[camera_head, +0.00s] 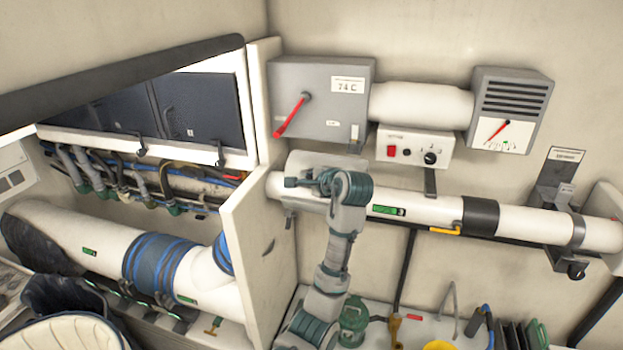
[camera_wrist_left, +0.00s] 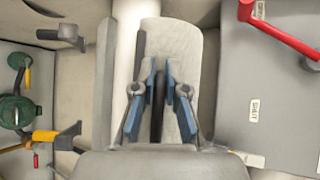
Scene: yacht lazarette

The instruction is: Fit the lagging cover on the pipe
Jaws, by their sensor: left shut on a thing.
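The white pipe (camera_head: 420,208) runs along the back wall, with a green label and a dark band. A pale grey curved piece, apparently the lagging cover (camera_head: 303,163), lies along the pipe's left stretch, partly hidden behind my left arm. My left gripper (camera_head: 312,184) is at this piece. In the left wrist view, the blue-padded fingers of my left gripper (camera_wrist_left: 158,95) are closed on a dark strip in front of the pale cover (camera_wrist_left: 185,45). The white pipe (camera_wrist_left: 133,40) shows just left of it. I cannot tell whether the cover is seated on the pipe. My right gripper is out of view.
A grey box with a red lever (camera_head: 292,115) and a white switch box (camera_head: 414,147) hang above the pipe. A white partition (camera_head: 262,215) stands close on the left. A bracket (camera_head: 555,195) holds the pipe at right. A yellow lever (camera_head: 446,231) sits under it.

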